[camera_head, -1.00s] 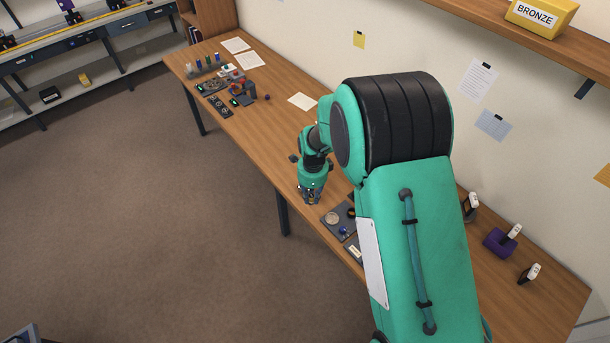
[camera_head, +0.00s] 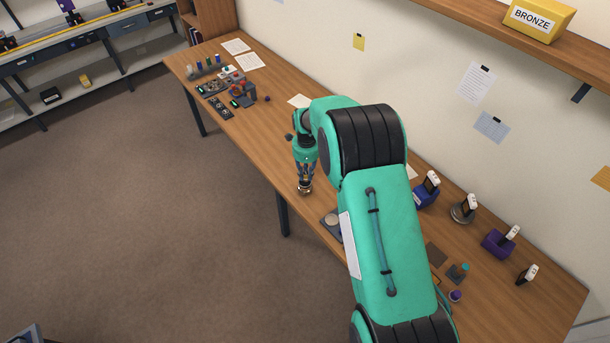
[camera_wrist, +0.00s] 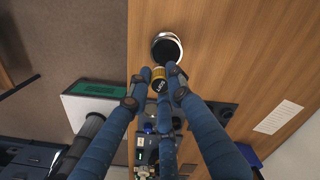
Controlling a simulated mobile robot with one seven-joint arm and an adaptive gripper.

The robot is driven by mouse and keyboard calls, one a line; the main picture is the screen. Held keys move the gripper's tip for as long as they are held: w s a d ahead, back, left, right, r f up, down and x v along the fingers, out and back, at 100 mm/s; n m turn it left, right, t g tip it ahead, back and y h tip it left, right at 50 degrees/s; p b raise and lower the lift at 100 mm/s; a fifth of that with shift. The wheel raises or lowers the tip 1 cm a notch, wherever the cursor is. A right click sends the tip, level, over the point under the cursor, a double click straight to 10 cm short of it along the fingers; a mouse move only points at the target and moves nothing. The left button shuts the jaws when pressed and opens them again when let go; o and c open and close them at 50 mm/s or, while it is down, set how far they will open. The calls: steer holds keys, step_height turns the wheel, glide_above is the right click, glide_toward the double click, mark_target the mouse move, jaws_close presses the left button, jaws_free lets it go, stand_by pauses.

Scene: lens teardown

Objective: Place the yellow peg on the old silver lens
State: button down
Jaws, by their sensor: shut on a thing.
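My gripper (camera_wrist: 160,82) has blue fingers pointing at the table. It is shut on the yellow peg (camera_wrist: 159,73), a short ribbed yellow piece with dark marking. The silver lens (camera_wrist: 167,48), round with dark glass and a bright rim, is on the wood just beyond the fingertips in the wrist view. The peg appears beside the lens's near edge there; I cannot tell whether they touch.
A dark tray (camera_head: 329,224) lies near the front edge, partly hidden by my arm. Blue (camera_head: 425,195), grey (camera_head: 462,213) and purple (camera_head: 498,243) stands are at the right. Small parts and trays (camera_head: 222,88) fill the far left end. Bare wood lies left of my gripper.

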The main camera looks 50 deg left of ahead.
mark_target(305, 175)
steer(key=shift+w+a, duration=0.45)
steer(key=shift+a, duration=0.35)
steer(key=shift+f, duration=0.1)
steer(key=shift+f+p, duration=0.4)
steer(key=shift+f, duration=1.35)
steer(key=shift+f, duration=0.1)
steer(key=c, duration=1.6)
jaws_free()
steer(key=shift+d+r+b, duration=0.1)
steer(key=shift+r+b, duration=0.6)
steer(key=shift+r, duration=5.45)
